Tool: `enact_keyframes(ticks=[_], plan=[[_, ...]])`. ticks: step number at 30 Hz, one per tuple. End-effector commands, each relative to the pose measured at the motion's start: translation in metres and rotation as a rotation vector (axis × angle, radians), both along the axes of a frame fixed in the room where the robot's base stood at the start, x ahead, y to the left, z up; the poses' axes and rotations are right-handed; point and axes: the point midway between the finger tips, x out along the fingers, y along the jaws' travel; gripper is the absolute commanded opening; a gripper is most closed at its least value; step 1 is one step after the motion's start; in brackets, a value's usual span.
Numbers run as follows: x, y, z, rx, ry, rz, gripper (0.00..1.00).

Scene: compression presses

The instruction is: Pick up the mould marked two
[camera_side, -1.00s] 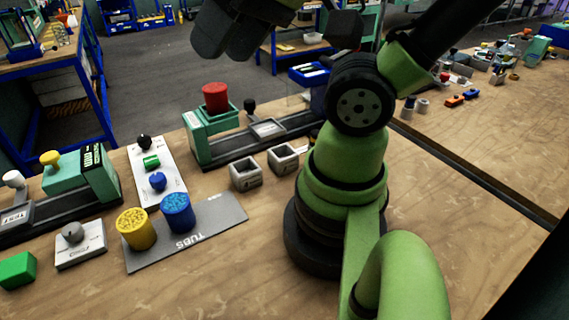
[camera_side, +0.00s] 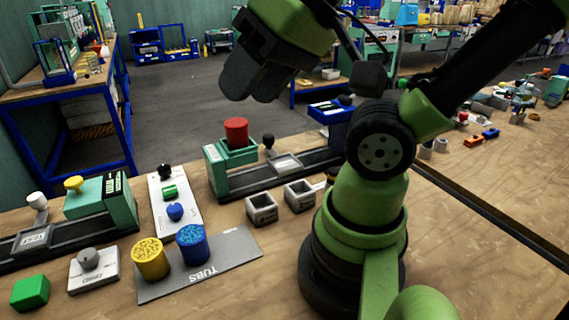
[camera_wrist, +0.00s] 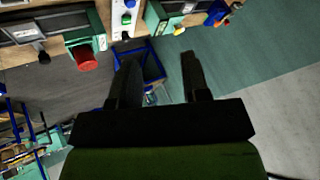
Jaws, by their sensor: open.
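Two small grey square moulds with open tops stand on the bench in the side view: one on the left (camera_side: 262,209), one on the right (camera_side: 300,196). They are close together, in front of the right-hand press and beside my arm's base. Dark marks show on their fronts, but I cannot read which is two. My gripper (camera_side: 252,88) is raised high above and behind the bench, well away from both moulds. In the wrist view its fingers (camera_wrist: 158,78) are apart with nothing between them. I cannot make out the moulds there.
A press with a red cylinder (camera_side: 236,131) stands behind the moulds. A control panel (camera_side: 172,203), yellow tub (camera_side: 150,259), blue tub (camera_side: 192,245) on the grey TUBS mat (camera_side: 232,243), and another press (camera_side: 103,205) lie left. Bare bench shows in front of the moulds.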

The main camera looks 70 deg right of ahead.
Motion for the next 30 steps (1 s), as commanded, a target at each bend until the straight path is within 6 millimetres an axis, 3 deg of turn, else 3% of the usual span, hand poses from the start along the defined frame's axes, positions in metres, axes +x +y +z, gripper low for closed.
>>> enact_keyframes(ticks=[13,19,30], plan=[[0.0000,0.0000,0.0000,0.000,0.000,0.000,0.43],[0.0000,0.0000,0.0000,0.000,0.000,0.000,0.87],[0.0069,-0.0073,-0.0052,-0.051,0.019,0.016,0.87]])
